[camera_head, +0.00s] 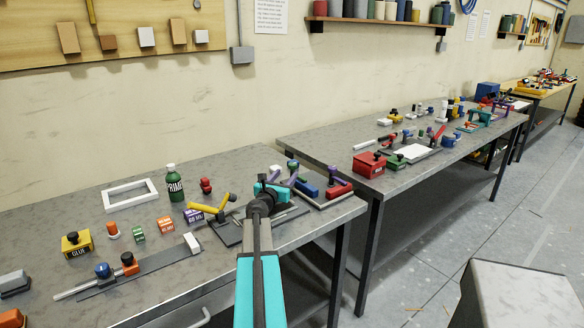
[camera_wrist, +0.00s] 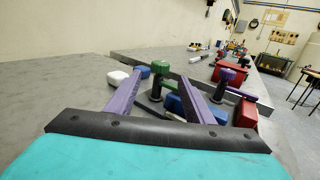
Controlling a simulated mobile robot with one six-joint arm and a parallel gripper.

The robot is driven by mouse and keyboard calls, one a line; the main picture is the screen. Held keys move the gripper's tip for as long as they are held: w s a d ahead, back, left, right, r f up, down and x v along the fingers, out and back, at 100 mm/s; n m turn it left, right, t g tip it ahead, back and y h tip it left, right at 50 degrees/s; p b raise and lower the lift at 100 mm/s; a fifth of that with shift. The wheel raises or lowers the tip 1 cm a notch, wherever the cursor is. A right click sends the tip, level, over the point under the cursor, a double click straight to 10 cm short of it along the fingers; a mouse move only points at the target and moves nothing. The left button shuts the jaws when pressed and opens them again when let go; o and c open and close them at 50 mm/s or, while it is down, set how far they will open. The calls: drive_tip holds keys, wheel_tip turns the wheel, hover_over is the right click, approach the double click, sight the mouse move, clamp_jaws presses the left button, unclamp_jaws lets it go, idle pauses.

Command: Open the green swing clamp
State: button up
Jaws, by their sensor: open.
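The green swing clamp shows in the wrist view as a green knob (camera_wrist: 160,67) on a dark upright post. It stands beyond and between the tips of my two purple fingers, apart from them as far as I can tell. My gripper (camera_wrist: 164,75) is open, with nothing held. In the head view my gripper (camera_head: 280,184) reaches over the right end of the near bench and hides much of the clamp's spot. Its lower parts are partly hidden by my fingers in the wrist view.
A purple-knobbed clamp (camera_wrist: 228,75), a red block (camera_wrist: 246,113) and a blue block (camera_wrist: 173,103) stand close by on the right. A white block (camera_wrist: 117,77) lies left. A yellow-handled clamp (camera_head: 208,208) stands left of my arm. The near bench's left rear (camera_head: 80,200) has free room.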

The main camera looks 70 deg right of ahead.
sight(291, 168)
drive_tip(key=shift+w+d+p, duration=0.15)
drive_tip(key=shift+d+p, duration=0.55)
drive_tip(key=shift+d, duration=3.95)
clamp_jaws()
